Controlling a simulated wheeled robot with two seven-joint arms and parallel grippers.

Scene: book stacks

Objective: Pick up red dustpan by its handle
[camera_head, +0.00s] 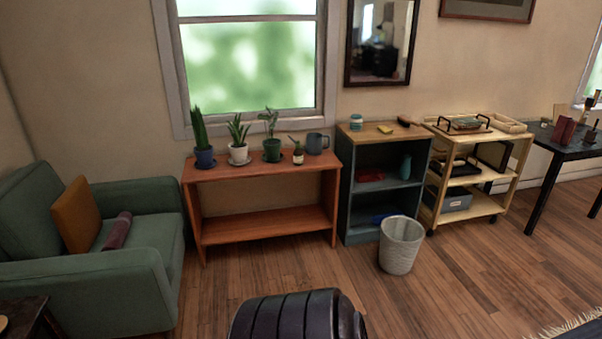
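A flat red object (369,175) lies inside the dark blue-grey shelf unit (356,222), on its middle shelf. It may be the red dustpan, but it is too small and shaded for me to make out a handle. Neither of my grippers is in view, and nothing is seen touching the red object.
A white wastebasket (401,246) stands before the unit's right side. A blue object (384,218) lies low in the unit. An orange plant table (268,223) and a wooden cart (482,208) flank it. A green armchair (128,277) is left.

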